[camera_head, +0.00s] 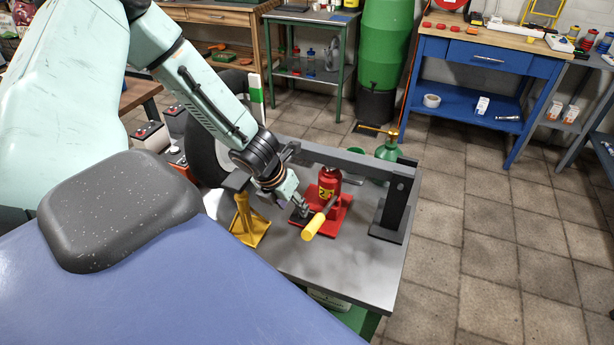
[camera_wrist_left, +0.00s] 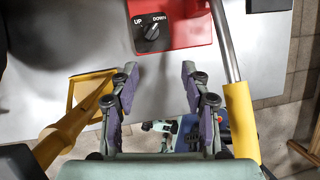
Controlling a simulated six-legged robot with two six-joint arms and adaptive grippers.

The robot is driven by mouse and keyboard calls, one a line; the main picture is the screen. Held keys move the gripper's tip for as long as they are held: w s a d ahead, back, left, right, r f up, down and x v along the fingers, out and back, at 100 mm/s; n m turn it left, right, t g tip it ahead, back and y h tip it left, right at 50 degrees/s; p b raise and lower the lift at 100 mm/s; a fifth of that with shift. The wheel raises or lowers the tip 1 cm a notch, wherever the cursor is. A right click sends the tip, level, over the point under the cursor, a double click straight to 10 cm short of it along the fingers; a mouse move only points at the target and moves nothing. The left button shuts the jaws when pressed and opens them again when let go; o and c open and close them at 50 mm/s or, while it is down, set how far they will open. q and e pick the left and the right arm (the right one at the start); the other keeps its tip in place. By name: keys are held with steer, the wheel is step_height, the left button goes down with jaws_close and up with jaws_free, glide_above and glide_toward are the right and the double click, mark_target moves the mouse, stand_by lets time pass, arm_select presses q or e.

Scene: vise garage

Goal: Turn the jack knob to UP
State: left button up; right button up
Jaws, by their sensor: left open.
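The red bottle jack (camera_head: 328,184) stands on its red base on the grey table, with a yellow-gripped handle (camera_head: 313,226) slanting to the front. In the left wrist view its red base (camera_wrist_left: 196,28) carries a small dark knob (camera_wrist_left: 152,31) on a black plate marked UP at left and DOWN at right. I cannot tell clearly which mark the knob points at. My left gripper (camera_head: 299,208) is beside the jack's base. In the wrist view the open, empty fingers (camera_wrist_left: 160,70) are apart from the knob, which lies ahead between their lines. My right gripper is not in view.
A yellow stand (camera_head: 246,218) is close to the left of my gripper; in the wrist view the jack handle (camera_wrist_left: 241,120) runs close along the right finger. A grey frame (camera_head: 398,192) spans behind the jack. The front part of the tabletop (camera_head: 345,275) is clear.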

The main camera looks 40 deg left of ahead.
mark_target(300, 219)
arm_select(q)
steer(key=shift+w+a+f+m+b, duration=0.2)
steer(key=shift+w+a+f+b, duration=0.05)
steer(key=shift+w+a, duration=0.25)
steer(key=shift+w+a+f+m+b, duration=0.2)
steer(key=shift+w+a+f, duration=0.05)
steer(key=shift+w+a, duration=0.25)
steer(key=shift+f+b, duration=0.3)
steer(key=shift+b, duration=0.1)
steer(key=b+x, duration=0.3)
steer(key=x, duration=0.1)
steer(key=shift+w+d+f+b, duration=0.15)
steer(key=shift+w+f+b, duration=0.05)
steer(key=shift+f+b, duration=0.15)
steer(key=shift+f, duration=0.2)
steer(key=shift+w+d+f+b, duration=0.15)
steer(key=shift+w+b, duration=0.05)
steer(key=shift+b, duration=0.35)
steer(key=shift+w, duration=0.1)
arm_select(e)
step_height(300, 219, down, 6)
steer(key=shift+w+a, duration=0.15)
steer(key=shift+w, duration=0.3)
arm_select(q)
steer(key=shift+f, duration=0.15)
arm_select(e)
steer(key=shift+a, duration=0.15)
